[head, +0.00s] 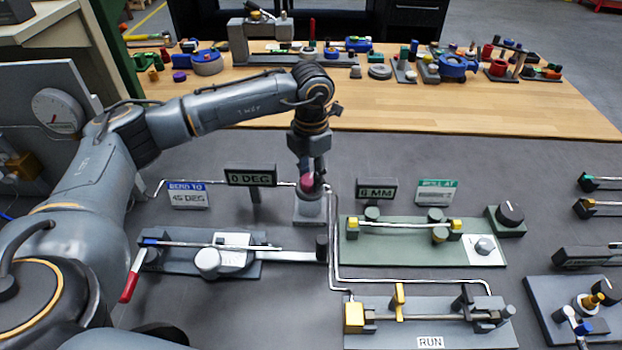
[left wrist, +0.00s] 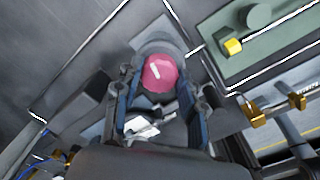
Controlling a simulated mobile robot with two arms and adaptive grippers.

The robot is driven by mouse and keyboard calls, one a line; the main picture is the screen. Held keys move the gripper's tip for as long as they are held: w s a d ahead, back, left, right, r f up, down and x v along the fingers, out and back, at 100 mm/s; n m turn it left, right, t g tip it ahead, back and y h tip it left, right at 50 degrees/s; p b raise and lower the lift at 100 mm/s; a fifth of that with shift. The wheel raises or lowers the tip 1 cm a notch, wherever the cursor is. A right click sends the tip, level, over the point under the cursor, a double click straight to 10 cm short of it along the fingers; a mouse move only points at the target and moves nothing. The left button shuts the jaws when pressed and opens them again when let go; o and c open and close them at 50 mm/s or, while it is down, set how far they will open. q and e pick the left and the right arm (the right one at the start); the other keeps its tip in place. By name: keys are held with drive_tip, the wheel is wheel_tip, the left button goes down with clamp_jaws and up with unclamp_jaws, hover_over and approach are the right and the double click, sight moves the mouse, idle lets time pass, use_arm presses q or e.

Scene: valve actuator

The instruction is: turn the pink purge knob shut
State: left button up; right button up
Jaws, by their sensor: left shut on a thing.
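The pink purge knob (head: 308,182) sits on top of a grey block (head: 308,210) in the middle of the bench. My left gripper (head: 312,178) comes down on it from above and is shut on it. In the left wrist view the pink knob (left wrist: 160,73) shows a white mark on its face and lies between the ends of the two fingers (left wrist: 158,85). Part of the knob's side is hidden by the fingers in the head view. My right gripper is not in view.
A "0 DEG" sign (head: 251,177) stands just left of the knob and a "6 MM" sign (head: 376,190) to its right. A green plate with a rod (head: 410,245) lies right. A bending fixture with a red handle (head: 131,285) lies left. Thin metal tubing runs around the block.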

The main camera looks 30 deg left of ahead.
sight(311, 178)
use_arm(q)
drive_tip(key=shift+n+b, duration=0.5)
drive_tip(key=shift+n, duration=0.7)
drive_tip(key=shift+r, duration=0.1)
drive_tip(key=shift+w, duration=0.1)
drive_tip(key=o, duration=1.1)
drive_tip(key=shift+o, duration=0.2)
wheel_tip(311, 178, up, 12)
